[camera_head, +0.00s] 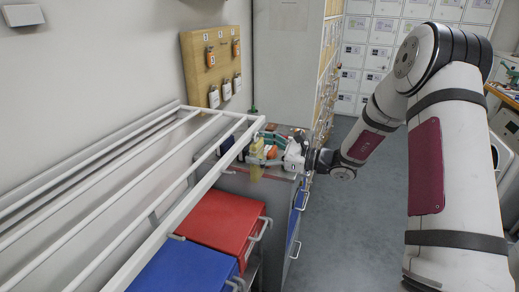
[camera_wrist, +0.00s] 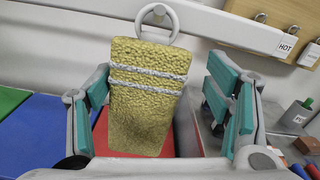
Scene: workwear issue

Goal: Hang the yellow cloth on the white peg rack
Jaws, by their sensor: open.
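The yellow cloth (camera_wrist: 145,95) has two pale grey stripes and a grey ring (camera_wrist: 175,28) at its top. It hangs upright below a white rail of the peg rack (camera_wrist: 222,25). A round white peg end shows inside the ring in the wrist view, so the ring appears to be around the peg. My gripper (camera_wrist: 160,98) is open, with one green-padded finger on each side of the cloth and visible gaps between. In the head view the cloth (camera_head: 255,160) is at the near rail's far end, with my gripper (camera_head: 272,158) beside it.
A red bin (camera_head: 215,222) and a blue bin (camera_head: 178,268) stand below the white rack (camera_head: 140,258). A wooden board with padlocks (camera_head: 212,62) is on the wall. A grey cabinet top behind the gripper holds small items. Open floor (camera_head: 345,240) lies to the right.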

